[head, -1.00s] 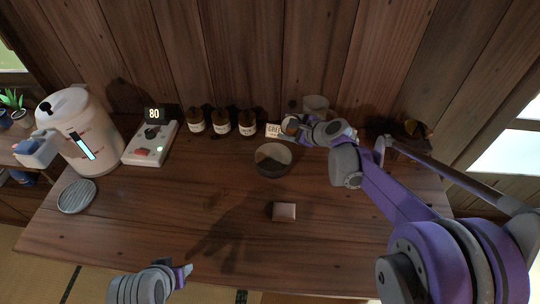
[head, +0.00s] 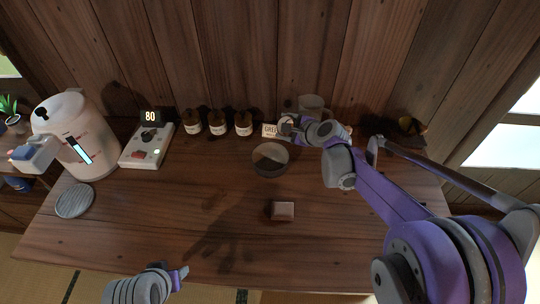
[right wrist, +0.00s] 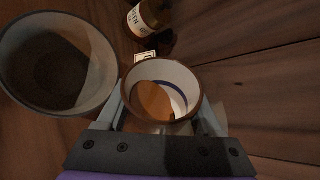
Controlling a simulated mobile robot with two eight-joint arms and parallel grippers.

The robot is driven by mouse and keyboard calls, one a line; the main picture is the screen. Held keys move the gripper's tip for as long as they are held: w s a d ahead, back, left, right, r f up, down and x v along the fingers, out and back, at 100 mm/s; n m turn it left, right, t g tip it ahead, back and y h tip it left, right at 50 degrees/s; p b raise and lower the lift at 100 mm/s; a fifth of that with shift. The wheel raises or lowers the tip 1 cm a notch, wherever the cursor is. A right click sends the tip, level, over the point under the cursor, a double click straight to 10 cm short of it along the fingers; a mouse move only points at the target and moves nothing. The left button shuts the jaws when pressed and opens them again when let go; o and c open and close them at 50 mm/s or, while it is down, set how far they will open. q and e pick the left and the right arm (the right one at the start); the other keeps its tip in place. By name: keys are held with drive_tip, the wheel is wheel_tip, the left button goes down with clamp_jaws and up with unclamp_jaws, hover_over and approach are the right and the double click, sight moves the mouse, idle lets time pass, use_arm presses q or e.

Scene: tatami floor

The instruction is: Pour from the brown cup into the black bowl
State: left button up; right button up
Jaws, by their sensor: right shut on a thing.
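The brown cup (right wrist: 184,78) has a pale inside with a dark blue ring and holds amber-brown liquid. In the right wrist view it sits between the fingers of my right gripper (right wrist: 168,118), which is shut on it. In the head view my right gripper (head: 288,123) is at the back of the table, and I cannot clearly make out the cup there. The black bowl (head: 270,168) stands just in front and left of that gripper. It also shows beside the cup in the right wrist view (right wrist: 20,92), with no liquid that I can tell. My left gripper (head: 178,277) is low at the front edge, its jaws unclear.
Several brown bottles (head: 217,124) and a label card (head: 270,131) stand along the back wall. A grey container (head: 311,103) is behind my right gripper. A small block (head: 282,211) lies in front of the bowl. A kettle (head: 75,140), control box (head: 147,147) and round coaster (head: 74,201) are left.

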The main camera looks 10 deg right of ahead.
drive_tip(key=shift+f+h, duration=0.2)
drive_tip(key=shift+h, duration=0.1)
use_arm(q)
drive_tip(key=shift+s+a+f, duration=0.1)
drive_tip(key=shift+a+f, duration=0.15)
drive_tip(key=shift+a, duration=0.25)
use_arm(e)
drive_tip(key=shift+a+f+n, duration=0.1)
drive_tip(key=shift+f+n, duration=0.05)
drive_tip(key=shift+n, duration=0.15)
use_arm(q)
drive_tip(key=shift+a+f+b, duration=0.15)
drive_tip(key=shift+b, duration=0.2)
use_arm(e)
drive_tip(key=shift+f+n+t, duration=0.2)
drive_tip(key=shift+n+t, duration=0.1)
drive_tip(key=shift+h, duration=0.3)
